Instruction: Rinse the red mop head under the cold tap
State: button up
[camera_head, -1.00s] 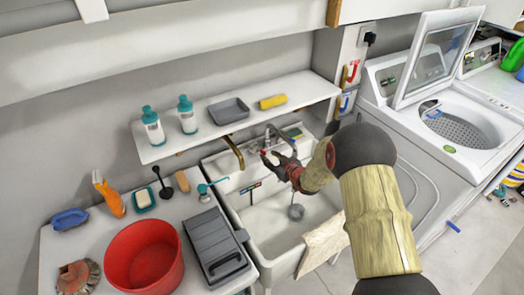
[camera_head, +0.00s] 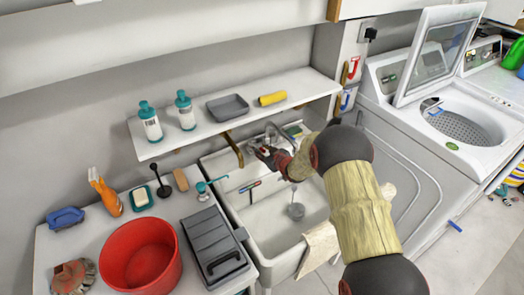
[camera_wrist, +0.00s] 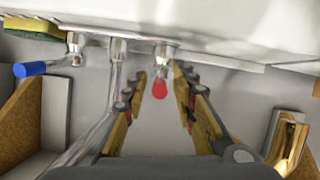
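A reddish-brown mop head (camera_head: 72,277) lies on the counter at the bottom left of the head view, left of the red bucket (camera_head: 140,256). The white sink (camera_head: 268,218) is in the middle. Its metal tap is at the wall, partly hidden by my gripper (camera_head: 266,156). In the wrist view, a blue tap handle (camera_wrist: 30,69) is at the left, outside my fingers. A red tap handle (camera_wrist: 160,85) is between the fingers of my gripper (camera_wrist: 160,88). The fingers are open, with gaps on both sides of the red handle. My gripper holds nothing.
A shelf (camera_head: 225,128) with bottles, a grey tray and a yellow roll hangs above the sink. A brass spout (camera_head: 234,147) is left of my gripper. A cloth (camera_head: 318,248) drapes over the sink's front edge. A washing machine (camera_head: 440,145) stands at the right.

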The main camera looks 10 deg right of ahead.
jog(key=shift+c, duration=1.3)
jog(key=c, duration=0.4)
